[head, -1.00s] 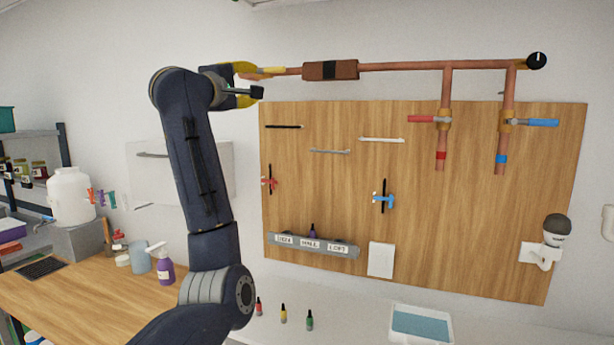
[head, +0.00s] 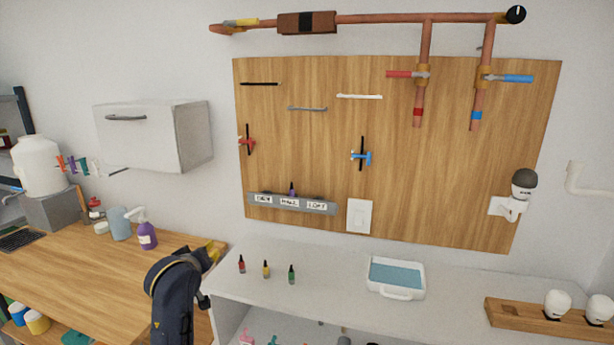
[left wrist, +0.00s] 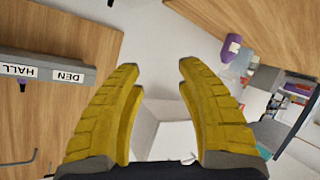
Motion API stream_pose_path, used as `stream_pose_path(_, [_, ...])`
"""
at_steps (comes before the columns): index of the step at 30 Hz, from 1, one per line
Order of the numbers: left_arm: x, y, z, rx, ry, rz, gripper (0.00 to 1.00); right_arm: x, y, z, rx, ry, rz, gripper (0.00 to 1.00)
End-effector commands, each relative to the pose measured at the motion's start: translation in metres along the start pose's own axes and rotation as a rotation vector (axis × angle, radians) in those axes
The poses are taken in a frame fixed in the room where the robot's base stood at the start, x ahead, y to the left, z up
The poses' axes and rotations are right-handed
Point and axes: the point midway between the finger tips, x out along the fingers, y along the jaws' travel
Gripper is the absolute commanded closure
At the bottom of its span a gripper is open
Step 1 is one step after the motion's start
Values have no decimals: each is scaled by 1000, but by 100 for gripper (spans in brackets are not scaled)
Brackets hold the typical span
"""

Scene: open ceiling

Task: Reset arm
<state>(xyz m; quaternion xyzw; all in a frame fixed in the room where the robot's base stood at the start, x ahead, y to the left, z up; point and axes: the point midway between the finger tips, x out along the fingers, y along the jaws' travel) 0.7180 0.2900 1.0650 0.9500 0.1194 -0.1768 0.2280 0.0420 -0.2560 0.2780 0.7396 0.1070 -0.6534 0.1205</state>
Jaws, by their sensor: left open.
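My left arm comes up from the bottom of the head view, folded low in front of the wooden workbench (head: 90,275). Its gripper (head: 213,254) is partly hidden behind my own wrist, with a yellow fingertip showing beside the left end of the white counter (head: 330,266). In the left wrist view both yellow fingers of this gripper (left wrist: 158,72) are spread apart. Nothing is between them, only the wall and a pale cabinet behind. My right arm and gripper are not in view.
A wooden board (head: 310,150) with hooks and clamps hangs on the wall, under a copper pipe (head: 380,18). Small bottles (head: 266,269) and a white tray (head: 396,279) stand on the counter. A purple spray bottle (head: 147,236) stands left of my arm. A wall cabinet (head: 150,135) hangs above.

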Motion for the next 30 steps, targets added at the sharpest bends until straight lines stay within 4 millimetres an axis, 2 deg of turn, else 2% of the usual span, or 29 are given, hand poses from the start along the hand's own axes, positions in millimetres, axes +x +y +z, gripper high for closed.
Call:
stream_pose_path(1, [-4, -18, 26, 61, -21, -29, 63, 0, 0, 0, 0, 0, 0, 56])
stream_pose_path(3, [-12, -40, 56, 147, -45, -63, 63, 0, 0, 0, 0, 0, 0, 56])
stream_pose_path(8, [-37, -86, 119, 347, -108, -128, 63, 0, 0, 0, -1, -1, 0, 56])
stream_pose_path(15, [-93, -148, 203, 650, -221, -193, 63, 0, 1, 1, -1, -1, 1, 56])
stream_pose_path(21, [-152, -194, 261, 901, -331, -216, 63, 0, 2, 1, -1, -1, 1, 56])
stream_pose_path(24, [-182, -212, 283, 1012, -382, -218, 63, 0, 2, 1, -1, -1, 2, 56])
stream_pose_path(30, [-223, -233, 307, 1161, -453, -209, 63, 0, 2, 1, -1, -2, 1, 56])
